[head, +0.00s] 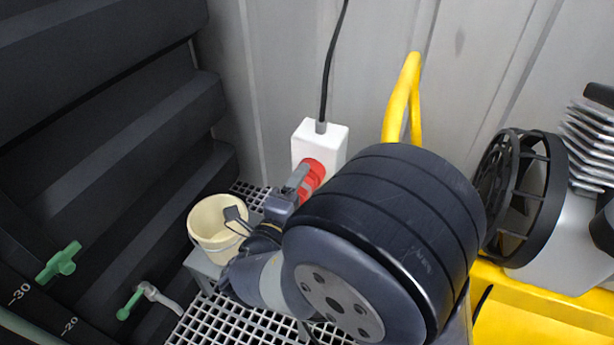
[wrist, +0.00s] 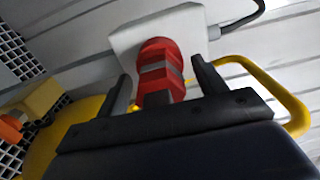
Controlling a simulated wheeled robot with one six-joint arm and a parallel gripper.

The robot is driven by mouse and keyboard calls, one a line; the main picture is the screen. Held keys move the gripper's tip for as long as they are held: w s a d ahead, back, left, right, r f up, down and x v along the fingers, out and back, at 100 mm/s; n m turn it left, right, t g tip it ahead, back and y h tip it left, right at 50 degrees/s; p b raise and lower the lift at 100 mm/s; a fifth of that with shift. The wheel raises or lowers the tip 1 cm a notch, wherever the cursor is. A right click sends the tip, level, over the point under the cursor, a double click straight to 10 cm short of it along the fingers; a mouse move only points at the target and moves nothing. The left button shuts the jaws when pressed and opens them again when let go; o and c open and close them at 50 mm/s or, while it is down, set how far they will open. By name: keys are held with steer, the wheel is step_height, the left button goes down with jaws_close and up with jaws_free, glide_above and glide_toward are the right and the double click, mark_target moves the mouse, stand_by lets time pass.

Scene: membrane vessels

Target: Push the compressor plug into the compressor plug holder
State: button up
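The red compressor plug (head: 313,174), with a grey band, is at the front face of a white box (head: 335,139), which looks like the plug holder. In the wrist view the red plug (wrist: 160,62) stands between the two fingers of my gripper (wrist: 159,72), in front of the white box (wrist: 188,27). A gap shows on each side of the plug, so the fingers are open around it. In the head view my gripper (head: 298,184) is partly hidden behind my arm. How deep the plug sits in the box cannot be told.
A black cable (head: 328,75) runs up from the white box. A cream bucket (head: 211,240) stands to the left of my gripper. A yellow tube frame (head: 403,97) rises close on the right, with a black-caged fan (head: 519,190) beyond. Grating (head: 215,325) lies below.

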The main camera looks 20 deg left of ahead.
steer(key=c, duration=1.3)
steer(key=shift+o, duration=0.2)
steer(key=shift+s, duration=0.15)
steer(key=shift+s+a+p, duration=0.15)
steer(key=shift+s+p, duration=0.5)
steer(key=shift+s, duration=0.8)
steer(key=shift+s+a+p, duration=0.1)
steer(key=shift+s+p, duration=0.5)
steer(key=shift+s, duration=0.8)
